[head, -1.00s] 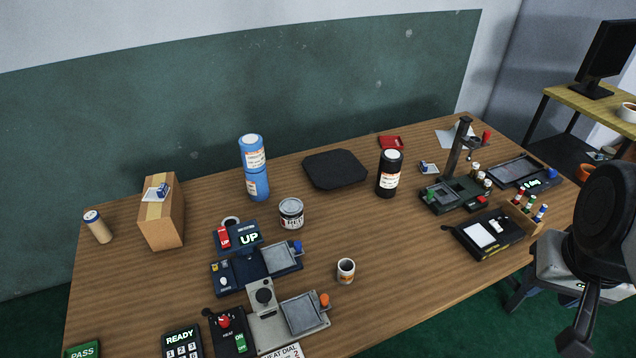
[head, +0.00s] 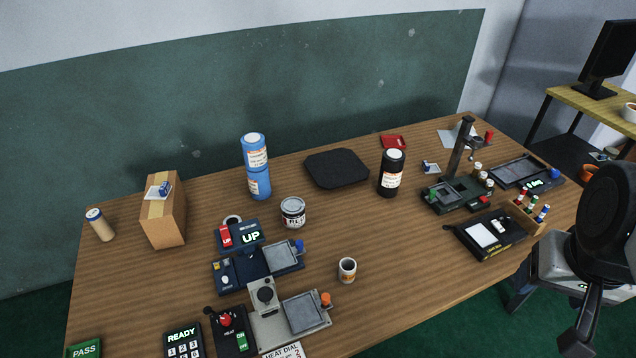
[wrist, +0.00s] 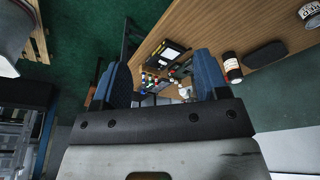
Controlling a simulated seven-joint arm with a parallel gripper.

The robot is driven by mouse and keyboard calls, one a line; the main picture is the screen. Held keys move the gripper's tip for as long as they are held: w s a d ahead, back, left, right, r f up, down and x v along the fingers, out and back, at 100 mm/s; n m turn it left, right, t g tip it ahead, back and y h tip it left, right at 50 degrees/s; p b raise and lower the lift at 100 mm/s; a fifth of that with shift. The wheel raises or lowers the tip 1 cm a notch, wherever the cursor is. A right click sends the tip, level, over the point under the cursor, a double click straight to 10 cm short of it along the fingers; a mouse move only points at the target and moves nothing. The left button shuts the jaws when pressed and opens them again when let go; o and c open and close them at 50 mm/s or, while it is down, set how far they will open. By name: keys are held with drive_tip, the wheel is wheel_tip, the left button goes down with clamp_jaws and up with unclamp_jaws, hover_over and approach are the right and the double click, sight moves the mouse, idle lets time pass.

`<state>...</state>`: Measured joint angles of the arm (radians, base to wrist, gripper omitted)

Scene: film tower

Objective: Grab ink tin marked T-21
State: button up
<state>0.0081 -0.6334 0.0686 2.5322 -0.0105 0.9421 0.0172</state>
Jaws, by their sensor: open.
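No marking T-21 can be read on any container. A squat grey tin with a pale label (head: 293,212) stands upright near the table's middle, and a similar tin shows at the wrist view's top right corner (wrist: 310,11). Two blue cylinders (head: 256,168) with white and orange labels stand stacked behind it. A black bottle (head: 391,174) stands to the right; it also shows in the wrist view (wrist: 231,68). My gripper (wrist: 166,66) is open and empty, its blue fingers spread, well away from the tin. In the head view my arm is at the right edge; its fingertips are not clear there.
The wooden table (head: 380,240) holds devices along its front left and right end. A cardboard box (head: 163,215) and tan cylinder (head: 100,225) stand left. A black pad (head: 336,168) lies behind the tin; a small cup (head: 347,270) stands in front.

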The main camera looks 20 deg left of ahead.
drive_tip(key=o, duration=0.5)
drive_tip(key=shift+o, duration=0.2)
drive_tip(key=shift+a, duration=0.1)
drive_tip(key=w+a+f+m+g+y, duration=0.1)
drive_tip(key=w+a+f+m+y, duration=0.3)
drive_tip(key=w+a+f, duration=0.55)
drive_tip(key=w+a+f+m+g+y, duration=0.2)
drive_tip(key=w+a+m+y, duration=0.35)
drive_tip(key=a, duration=0.95)
drive_tip(key=w+a+f+m+g+y, duration=0.1)
drive_tip(key=w+a+f+m+y, duration=0.15)
drive_tip(key=w+a+f, duration=0.6)
drive_tip(key=m+t+y, duration=0.1)
drive_tip(key=m+y, duration=0.1)
drive_tip(key=m, duration=0.4)
approach(297, 205)
drive_tip(key=x, duration=0.3)
drive_tip(key=shift+s+a, duration=0.15)
drive_tip(key=shift+a, duration=0.1)
drive_tip(key=shift+x, duration=1.2)
